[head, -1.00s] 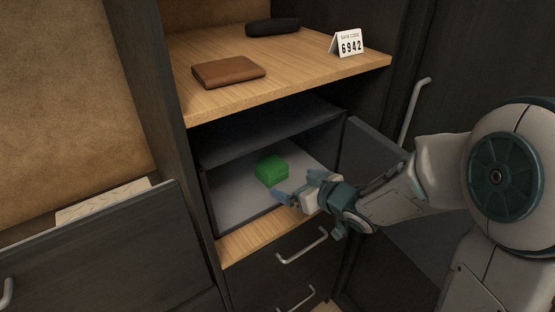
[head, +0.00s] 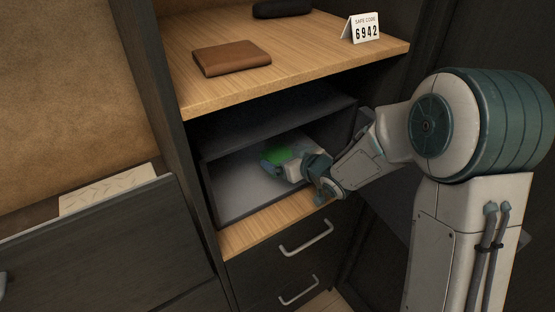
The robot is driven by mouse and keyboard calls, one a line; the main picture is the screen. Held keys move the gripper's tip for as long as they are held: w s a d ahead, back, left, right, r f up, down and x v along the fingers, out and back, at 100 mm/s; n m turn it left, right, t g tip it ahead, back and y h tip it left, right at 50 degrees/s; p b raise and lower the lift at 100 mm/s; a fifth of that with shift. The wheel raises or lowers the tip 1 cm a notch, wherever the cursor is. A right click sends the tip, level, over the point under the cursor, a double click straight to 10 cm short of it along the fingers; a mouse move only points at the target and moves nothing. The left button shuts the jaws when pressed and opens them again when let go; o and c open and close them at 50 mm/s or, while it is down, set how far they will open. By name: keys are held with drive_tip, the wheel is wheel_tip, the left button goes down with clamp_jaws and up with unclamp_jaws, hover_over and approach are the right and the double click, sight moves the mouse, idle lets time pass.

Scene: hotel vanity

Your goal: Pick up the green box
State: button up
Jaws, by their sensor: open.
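The green box (head: 284,154) lies on the pale floor of the open safe (head: 232,197), below the wooden shelf. My gripper (head: 274,163) reaches into the safe from the right and is open. Its fingers are at the box, one showing at the box's left front side. The hand covers the box's front and lower part, so I cannot tell whether the fingers touch it.
The wooden shelf (head: 290,58) above holds a brown wallet (head: 232,58), a dark case (head: 282,9) and a safe code card reading 6942 (head: 362,28). Drawers with metal handles (head: 306,238) are below. An open drawer (head: 100,235) stands at the left.

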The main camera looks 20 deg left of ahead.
sight(280, 156)
drive_tip(key=shift+f+p+x, duration=0.15)
drive_tip(key=shift+p+x, duration=0.1)
drive_tip(key=shift+x, duration=0.95)
drive_tip(key=shift+f+p+x, duration=0.15)
drive_tip(key=shift+p+x, duration=0.1)
drive_tip(key=shift+x, duration=0.95)
drive_tip(key=shift+d, duration=0.15)
drive_tip(key=c, duration=1.1)
